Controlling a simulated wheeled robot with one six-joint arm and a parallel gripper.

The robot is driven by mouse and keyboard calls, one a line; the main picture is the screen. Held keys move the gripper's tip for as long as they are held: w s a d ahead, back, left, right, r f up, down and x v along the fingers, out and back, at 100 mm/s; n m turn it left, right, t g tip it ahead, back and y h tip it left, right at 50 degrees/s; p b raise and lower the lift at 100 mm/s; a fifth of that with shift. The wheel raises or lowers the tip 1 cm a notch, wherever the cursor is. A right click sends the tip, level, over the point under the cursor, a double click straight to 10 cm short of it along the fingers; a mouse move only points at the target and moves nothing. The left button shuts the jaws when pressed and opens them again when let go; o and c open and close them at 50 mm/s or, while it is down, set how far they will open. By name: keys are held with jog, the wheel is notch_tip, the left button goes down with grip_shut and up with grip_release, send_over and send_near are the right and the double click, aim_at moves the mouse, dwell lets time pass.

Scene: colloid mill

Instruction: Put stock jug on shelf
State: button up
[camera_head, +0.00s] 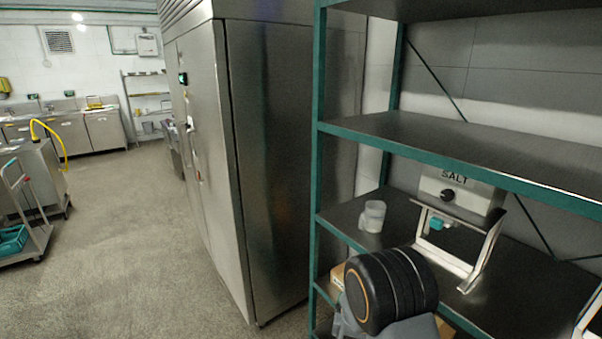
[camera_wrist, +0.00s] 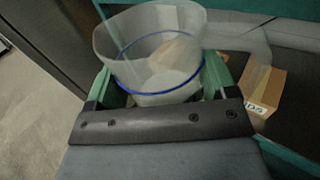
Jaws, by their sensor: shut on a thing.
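The stock jug (camera_wrist: 165,78) is a translucent, open-topped vessel with a blue ring round it. It shows in the wrist view between the green fingers of my gripper (camera_wrist: 158,82), which is shut on it. I look down past its rim into it. In the head view my dark wrist joint hides the gripper, and I cannot make out the held jug there. The shelf unit (camera_head: 452,153) has green posts and edges with dark metal boards. My arm is low at its front, by the middle board.
A small translucent cup (camera_head: 372,216) stands on the middle board, left of a SALT box (camera_head: 461,193) and a white frame. A cardboard box (camera_wrist: 262,88) sits lower down. A tall steel cabinet (camera_head: 262,165) stands to the left. The upper board looks clear, and floor at left is open.

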notch_tip(320, 180, up, 6)
jog(key=d, duration=0.1)
jog(key=shift+w+d, duration=0.25)
jog(key=shift+d, duration=0.05)
dwell(0.3)
